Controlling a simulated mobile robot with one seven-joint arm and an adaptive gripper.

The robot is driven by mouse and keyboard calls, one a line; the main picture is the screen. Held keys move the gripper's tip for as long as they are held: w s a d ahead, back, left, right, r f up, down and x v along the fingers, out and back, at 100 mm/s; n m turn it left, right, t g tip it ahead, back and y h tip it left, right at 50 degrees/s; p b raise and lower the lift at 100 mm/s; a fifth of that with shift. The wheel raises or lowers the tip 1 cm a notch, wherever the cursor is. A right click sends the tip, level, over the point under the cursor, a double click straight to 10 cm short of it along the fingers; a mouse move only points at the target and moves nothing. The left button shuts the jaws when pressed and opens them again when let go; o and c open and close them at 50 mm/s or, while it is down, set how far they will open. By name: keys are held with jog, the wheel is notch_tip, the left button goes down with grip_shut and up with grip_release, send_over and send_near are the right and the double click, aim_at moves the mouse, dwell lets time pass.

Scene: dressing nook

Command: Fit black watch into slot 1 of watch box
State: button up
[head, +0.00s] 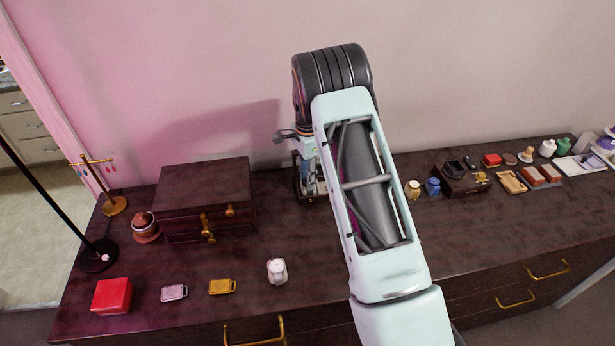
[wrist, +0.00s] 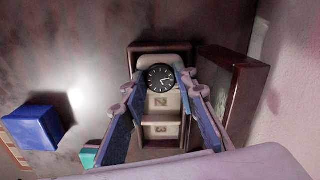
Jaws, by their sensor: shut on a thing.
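The black watch (wrist: 160,78) has a round dark face with white marks and shows in the wrist view between the fingers of my gripper (wrist: 160,88). My gripper is shut on it. I cannot tell whether the watch touches the padding. The box's open lid (wrist: 236,85) stands to the right in the wrist view. In the head view my arm hides most of the box and the watch.
A dark chest (head: 205,190) stands left of my gripper. Nearer the front edge lie a red box (head: 112,296), a pink item (head: 174,293), a gold item (head: 222,286) and a white item (head: 277,271). The wall is close behind.

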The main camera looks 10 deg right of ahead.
jog(key=o, duration=1.2)
jog(key=shift+f, duration=0.15)
notch_tip(320, 180, up, 12)
jog(key=b, duration=0.1)
jog(key=shift+r, duration=0.2)
